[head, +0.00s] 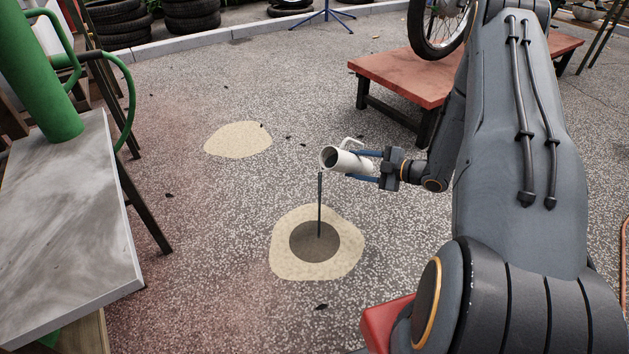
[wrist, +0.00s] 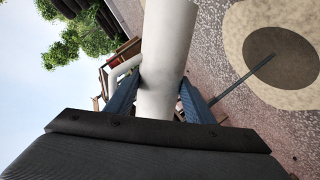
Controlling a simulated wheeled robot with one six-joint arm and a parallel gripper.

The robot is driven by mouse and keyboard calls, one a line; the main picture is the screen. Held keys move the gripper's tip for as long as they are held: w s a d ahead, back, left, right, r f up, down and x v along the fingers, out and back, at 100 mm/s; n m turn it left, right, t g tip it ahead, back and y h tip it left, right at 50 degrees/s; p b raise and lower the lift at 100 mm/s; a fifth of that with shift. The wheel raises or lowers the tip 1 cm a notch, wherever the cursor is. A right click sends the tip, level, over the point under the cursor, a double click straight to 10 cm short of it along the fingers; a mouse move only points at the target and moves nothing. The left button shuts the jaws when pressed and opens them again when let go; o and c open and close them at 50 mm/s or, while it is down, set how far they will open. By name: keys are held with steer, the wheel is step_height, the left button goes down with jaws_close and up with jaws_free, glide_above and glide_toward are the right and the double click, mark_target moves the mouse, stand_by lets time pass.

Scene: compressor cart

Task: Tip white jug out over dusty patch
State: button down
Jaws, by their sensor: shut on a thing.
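The white jug (head: 346,160) is tilted onto its side in the head view, with its open mouth facing left. My gripper (head: 366,167) is shut on its body; the blue fingers sit on either side of it, also in the wrist view (wrist: 160,100). The jug's handle (wrist: 122,72) shows in the wrist view. A thin dark stream (head: 320,205) runs from below the mouth down to a pale dusty patch (head: 285,262). A dark round wet-looking spot (head: 313,243) lies inside that patch. The inside of the jug is mostly hidden.
A second pale patch (head: 238,139) lies farther back on the speckled ground. A grey-topped table (head: 70,215) with a green cylinder (head: 40,75) stands at left. A low red bench (head: 420,80) stands behind the gripper. Ground around the patches is mostly clear.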

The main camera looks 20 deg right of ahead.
mark_target(358, 160)
steer(key=shift+d+r, duration=0.1)
steer(key=shift+r, duration=0.15)
steer(key=shift+w+r+n+h, duration=0.1)
steer(key=shift+r+n+h, duration=0.2)
steer(key=shift+r+n, duration=0.15)
steer(key=shift+r, duration=0.2)
steer(key=shift+d+r, duration=0.1)
steer(key=shift+r, duration=0.15)
steer(key=shift+r+n+h, duration=0.6)
steer(key=shift+r+n, duration=0.25)
steer(key=shift+r, duration=0.35)
stand_by(0.6)
steer(key=shift+s+a+r+n+t+h+p, duration=0.2)
steer(key=shift+a+r+n+p, duration=0.15)
steer(key=shift+r+p, duration=0.3)
steer(key=shift+s+a+r+n+t+h+p, duration=0.1)
steer(key=shift+s+a+r+n+h+p, duration=0.25)
steer(key=shift+p, duration=0.5)
stand_by(1.5)
steer(key=shift+a+r+n+p, duration=0.2)
steer(key=shift+r+p, duration=0.2)
steer(key=shift+r, duration=0.05)
steer(key=shift+a+r+n+p, duration=0.15)
steer(key=shift+r+n+p, duration=0.05)
steer(key=shift+r+p, duration=0.25)
stand_by(0.9)
steer(key=shift+f, duration=0.1)
